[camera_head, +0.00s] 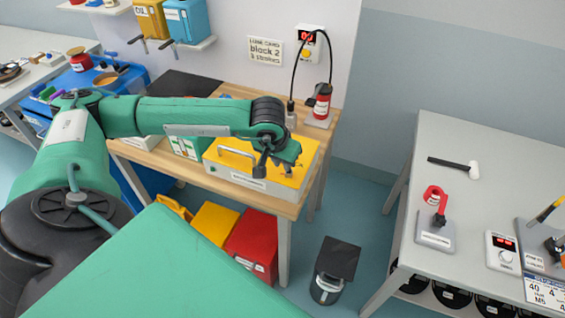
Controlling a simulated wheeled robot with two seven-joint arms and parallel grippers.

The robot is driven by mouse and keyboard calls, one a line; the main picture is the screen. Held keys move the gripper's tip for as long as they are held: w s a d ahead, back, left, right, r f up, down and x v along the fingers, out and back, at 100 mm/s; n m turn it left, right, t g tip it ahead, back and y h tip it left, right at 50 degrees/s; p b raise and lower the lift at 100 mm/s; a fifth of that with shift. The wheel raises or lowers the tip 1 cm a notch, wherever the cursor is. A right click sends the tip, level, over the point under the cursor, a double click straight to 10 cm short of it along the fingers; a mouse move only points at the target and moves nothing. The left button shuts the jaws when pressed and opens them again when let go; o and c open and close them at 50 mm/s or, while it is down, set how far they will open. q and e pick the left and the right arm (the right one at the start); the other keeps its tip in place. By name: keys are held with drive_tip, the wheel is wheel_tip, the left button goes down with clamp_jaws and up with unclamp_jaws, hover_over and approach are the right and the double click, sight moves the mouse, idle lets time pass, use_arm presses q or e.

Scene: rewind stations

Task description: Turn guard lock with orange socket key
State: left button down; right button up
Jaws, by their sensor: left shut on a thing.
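My left arm reaches from the left over the wooden bench. My left gripper (284,153) is low over the right part of a white box with a yellow top (242,179), which looks like the guard. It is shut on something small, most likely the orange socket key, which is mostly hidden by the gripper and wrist. A small dark and grey fitting shows below the fingers, near the box top. I cannot tell whether key and lock touch. The lock itself is not clearly visible. My right gripper is not in view.
A bar handle (236,154) stands on the box's left part. A red bottle (322,103) and a cabled grey tool (291,117) stand behind the gripper. Yellow and red bins (252,244) sit under the bench. A grey table (480,190) is at right, across open floor.

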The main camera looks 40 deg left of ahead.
use_arm(q)
drive_tip(key=shift+w+r, duration=0.1)
drive_tip(key=shift+r, duration=0.05)
drive_tip(key=shift+r+p, duration=0.65)
drive_tip(key=shift+r, duration=1.05)
wheel_tip(320, 180, up, 2)
drive_tip(key=shift+r, duration=0.15)
